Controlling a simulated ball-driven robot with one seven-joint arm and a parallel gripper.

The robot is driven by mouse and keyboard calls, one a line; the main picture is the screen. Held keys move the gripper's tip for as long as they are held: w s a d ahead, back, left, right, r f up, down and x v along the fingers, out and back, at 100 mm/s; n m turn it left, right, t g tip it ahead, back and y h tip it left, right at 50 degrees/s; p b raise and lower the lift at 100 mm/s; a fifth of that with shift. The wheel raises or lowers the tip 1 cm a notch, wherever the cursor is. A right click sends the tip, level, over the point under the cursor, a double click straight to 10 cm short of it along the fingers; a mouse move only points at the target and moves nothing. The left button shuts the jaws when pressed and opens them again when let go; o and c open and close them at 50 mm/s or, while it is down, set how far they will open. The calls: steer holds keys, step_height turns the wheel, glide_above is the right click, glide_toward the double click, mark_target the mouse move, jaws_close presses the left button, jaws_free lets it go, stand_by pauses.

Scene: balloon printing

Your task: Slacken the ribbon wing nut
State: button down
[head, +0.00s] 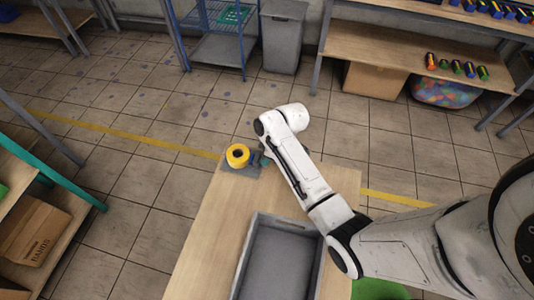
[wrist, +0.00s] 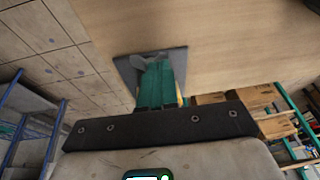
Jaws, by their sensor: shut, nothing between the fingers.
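A yellow ribbon roll (head: 237,155) sits on a small grey base plate (head: 252,170) at the table's far end in the head view. The plate (wrist: 124,66) also shows in the wrist view, with a sliver of yellow behind the fingers. My gripper (wrist: 157,66) has teal fingers, shut together, with their tips over the plate. In the head view my gripper (head: 266,159) is just right of the roll, mostly covered by my arm. A grey shape at the fingertips may be the wing nut, but I cannot tell. Contact is unclear.
A grey tray (head: 243,262) stands on the wooden table (head: 207,231), nearer to me. The table left of the tray is bare. Shelves with a cardboard box (head: 36,232) stand at the left. A blue rack (head: 217,45) and a grey bin (head: 284,38) stand at the back.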

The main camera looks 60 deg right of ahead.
steer(key=h, duration=0.2)
steer(key=a+t+h, duration=0.1)
steer(key=shift+s+a+f+n, duration=0.1)
steer(key=shift+s+f+n, duration=0.15)
steer(key=shift+f+n, duration=0.05)
steer(key=shift+s+a+f+t+h, duration=0.2)
steer(key=shift+t+h, duration=0.1)
steer(key=shift+h, duration=0.4)
steer(key=shift+d+f, duration=0.1)
steer(key=shift+w+d, duration=0.2)
steer(key=shift+d, duration=0.45)
steer(key=shift+r+p, duration=0.3)
steer(key=shift+r, duration=0.2)
steer(key=r+p, duration=0.4)
steer(key=shift+w+a+r, duration=0.2)
steer(key=shift+r, duration=0.2)
steer(key=a+b+v, duration=0.1)
steer(key=v, duration=0.8)
steer(key=shift+s, duration=0.3)
steer(key=shift+f, duration=0.1)
